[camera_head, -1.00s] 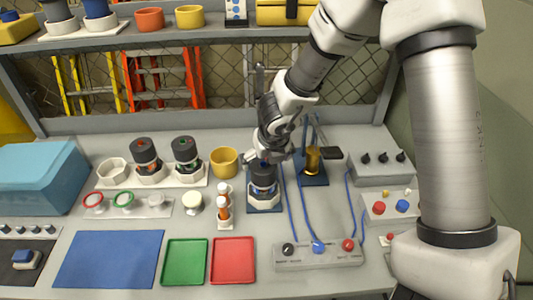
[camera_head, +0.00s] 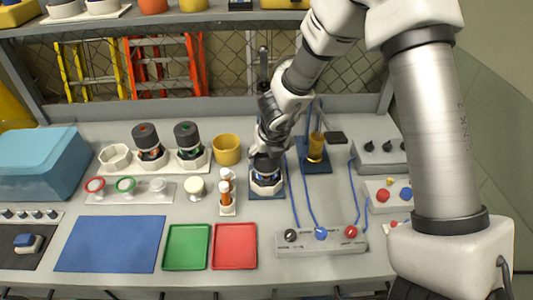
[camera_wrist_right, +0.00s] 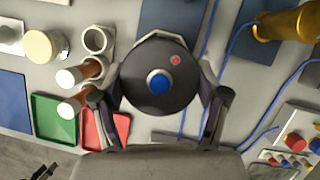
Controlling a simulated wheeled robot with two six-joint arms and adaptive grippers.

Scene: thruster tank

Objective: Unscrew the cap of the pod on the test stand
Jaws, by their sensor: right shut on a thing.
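The pod (camera_head: 266,177) stands upright in a white holder on the blue-based test stand (camera_head: 268,195), right of the middle of the bench. Its dark cap, with a blue centre and a small red mark, shows from above in the right wrist view (camera_wrist_right: 158,82). My right gripper (camera_head: 267,155) reaches down onto the pod from above. In the right wrist view its two fingers (camera_wrist_right: 160,90) press on opposite sides of the cap, so it is shut on the cap. The gripper hides the cap's top in the head view. My left gripper is not in view.
Two similar pods (camera_head: 187,140) stand in a white rack at the left. A yellow cup (camera_head: 227,149), white-topped orange bottles (camera_head: 227,186) and a brass cylinder (camera_head: 316,146) surround the stand closely. Blue cables run to a control box (camera_head: 320,240). Green (camera_head: 186,247) and red (camera_head: 234,246) trays lie in front.

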